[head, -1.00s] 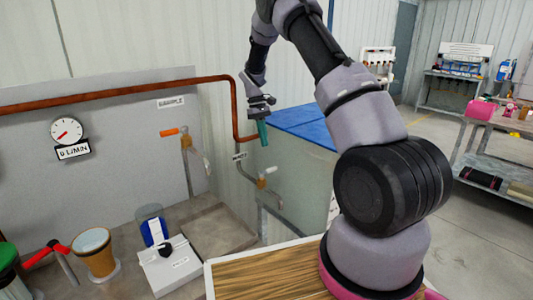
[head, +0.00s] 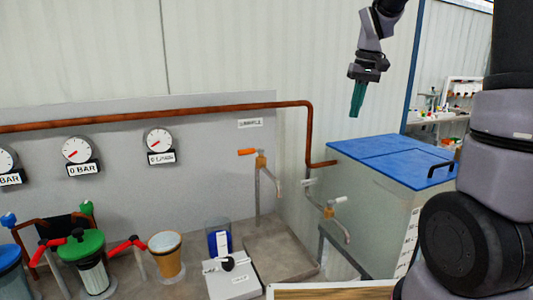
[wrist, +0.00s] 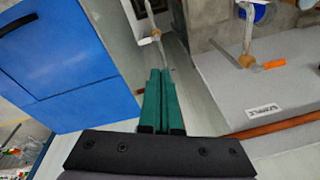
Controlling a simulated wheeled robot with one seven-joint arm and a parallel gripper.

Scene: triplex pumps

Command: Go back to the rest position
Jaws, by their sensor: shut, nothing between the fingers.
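My gripper (head: 357,99) is raised in front of the pale corrugated wall, above and left of the blue-lidded tank (head: 385,158) in the head view. Its green fingers point down, lie together and hold nothing. In the wrist view the gripper (wrist: 160,75) also shows with its two green fingers side by side. My arm comes down from the top of the head view and stands at its right side, hiding part of the room there.
A copper pipe (head: 200,112) runs along the grey panel with several gauges. Taps with an orange handle (head: 246,152) and a white handle (head: 340,199) stand left of the tank. Open air surrounds the gripper.

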